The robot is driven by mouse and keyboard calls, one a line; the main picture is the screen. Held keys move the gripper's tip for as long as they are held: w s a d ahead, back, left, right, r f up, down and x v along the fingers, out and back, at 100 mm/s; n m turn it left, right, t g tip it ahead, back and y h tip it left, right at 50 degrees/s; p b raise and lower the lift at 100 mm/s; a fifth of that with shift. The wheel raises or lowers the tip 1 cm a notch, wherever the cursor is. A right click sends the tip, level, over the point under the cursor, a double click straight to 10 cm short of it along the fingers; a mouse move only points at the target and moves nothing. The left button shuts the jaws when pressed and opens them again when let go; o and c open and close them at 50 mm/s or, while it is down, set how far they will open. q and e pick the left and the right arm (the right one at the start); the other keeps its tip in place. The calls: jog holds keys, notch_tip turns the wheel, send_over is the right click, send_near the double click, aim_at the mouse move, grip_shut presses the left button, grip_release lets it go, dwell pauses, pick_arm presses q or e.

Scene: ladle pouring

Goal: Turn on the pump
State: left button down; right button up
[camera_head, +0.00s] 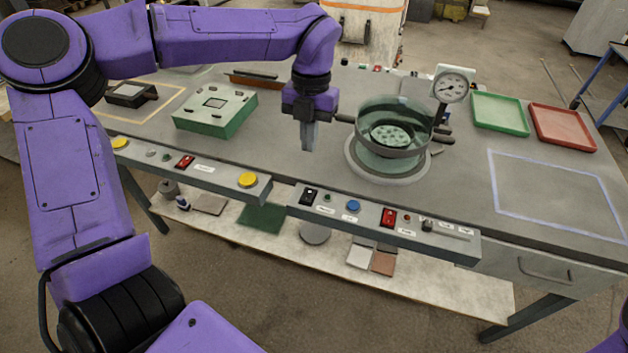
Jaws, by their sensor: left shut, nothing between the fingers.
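The right control panel (370,224) runs along the table's front edge. It carries a black switch (309,195), a blue button (353,206), a red rocker switch (388,216) and a small knob (428,225). The labels are too small to read, so I cannot tell which control is the pump's. A round glass chamber (393,145) with a perforated plate inside stands behind the panel, with a dial gauge (453,84) beside it. My left gripper (310,147) is shut and empty, pointing down above the table, left of the chamber and behind the black switch. My right gripper is out of view.
A left panel (215,176) has yellow buttons and a red switch. A green-and-white box (215,110) stands left of my gripper. A green tray (499,114) and a red tray (562,127) lie at the right. The outlined area (556,195) at the right is clear.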

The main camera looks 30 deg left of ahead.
aim_at(305, 200)
pick_arm(q)
jog(key=f, duration=0.4)
jog(key=s+f, duration=0.1)
jog(key=f, duration=0.4)
jog(key=s+f, duration=0.1)
jog(key=f, duration=0.3)
jog(key=shift+s+d+f+p, duration=0.1)
jog(key=shift+d+f+p, duration=0.05)
jog(key=shift+f+p, duration=0.2)
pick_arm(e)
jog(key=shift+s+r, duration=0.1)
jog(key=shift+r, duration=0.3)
